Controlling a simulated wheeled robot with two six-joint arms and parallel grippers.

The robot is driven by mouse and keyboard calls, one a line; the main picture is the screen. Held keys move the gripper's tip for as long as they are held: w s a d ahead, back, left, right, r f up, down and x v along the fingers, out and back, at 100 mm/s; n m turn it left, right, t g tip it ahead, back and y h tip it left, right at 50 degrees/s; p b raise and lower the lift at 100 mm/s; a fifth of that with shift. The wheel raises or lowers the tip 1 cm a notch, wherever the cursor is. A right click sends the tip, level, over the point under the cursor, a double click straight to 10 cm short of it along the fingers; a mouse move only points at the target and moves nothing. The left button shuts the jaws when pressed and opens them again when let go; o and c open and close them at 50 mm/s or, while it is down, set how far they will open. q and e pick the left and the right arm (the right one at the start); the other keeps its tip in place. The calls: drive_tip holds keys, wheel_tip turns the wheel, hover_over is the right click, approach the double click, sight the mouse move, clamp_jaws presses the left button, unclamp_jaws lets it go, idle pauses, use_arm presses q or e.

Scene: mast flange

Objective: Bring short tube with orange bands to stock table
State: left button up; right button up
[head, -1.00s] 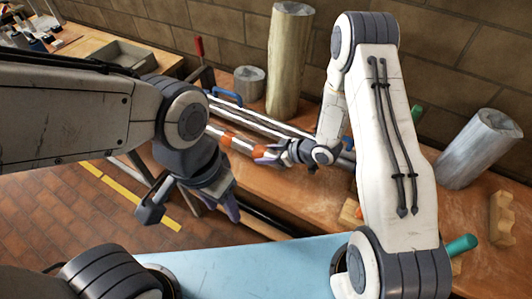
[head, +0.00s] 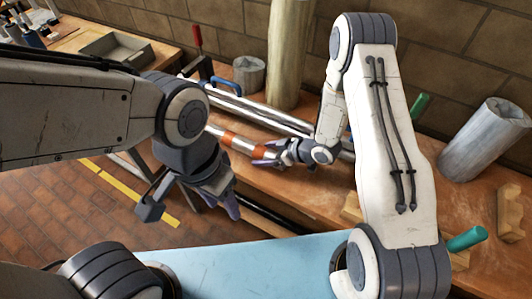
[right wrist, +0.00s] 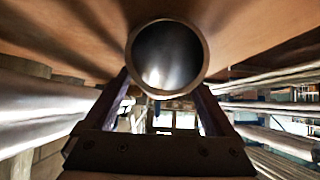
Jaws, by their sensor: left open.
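The short tube with orange bands (head: 243,145) is metal-grey with orange rings and lies lengthwise near the workbench's left part in the head view. My right gripper (head: 264,156) is at its right end, with a finger on each side. In the right wrist view the tube's round open end (right wrist: 167,57) fills the gap between the fingers; the fingertips are partly hidden behind it. My left gripper (head: 228,200) hangs open and empty over the floor side, left of the bench. I cannot tell which table is the stock table.
Long silver tubes (head: 255,112) lie just behind the banded tube. A tall cylinder (head: 288,55), a short cylinder (head: 249,75) and a grey cylinder (head: 487,140) stand on the bench (head: 300,200). Another table with a grey tray (head: 117,48) is at the upper left.

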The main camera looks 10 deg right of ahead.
idle(0.3)
drive_tip(key=b+v, duration=0.1)
drive_tip(key=v, duration=0.9)
drive_tip(key=shift+s+d+r, duration=0.1)
drive_tip(key=shift+d+r, duration=0.05)
drive_tip(key=shift+r, duration=0.05)
drive_tip(key=r+h, duration=0.1)
drive_tip(key=w+r+h, duration=0.2)
drive_tip(key=h, duration=0.1)
drive_tip(key=shift+a+r, duration=0.1)
drive_tip(key=shift+a, duration=0.25)
drive_tip(key=s+a+r+m+g+h, duration=0.1)
drive_tip(key=s+r, duration=0.3)
drive_tip(key=s, duration=0.4)
drive_tip(key=s+a+r+m+g+h, duration=0.1)
drive_tip(key=s+a+r+g, duration=0.2)
drive_tip(key=s, duration=0.5)
drive_tip(key=s+a+r+m+g+h, duration=0.1)
drive_tip(key=s+a+r+g, duration=0.1)
drive_tip(key=s+r, duration=0.4)
drive_tip(key=s+a, duration=0.1)
drive_tip(key=s, duration=0.1)
drive_tip(key=shift+s+a, duration=0.25)
drive_tip(key=shift+s, duration=0.1)
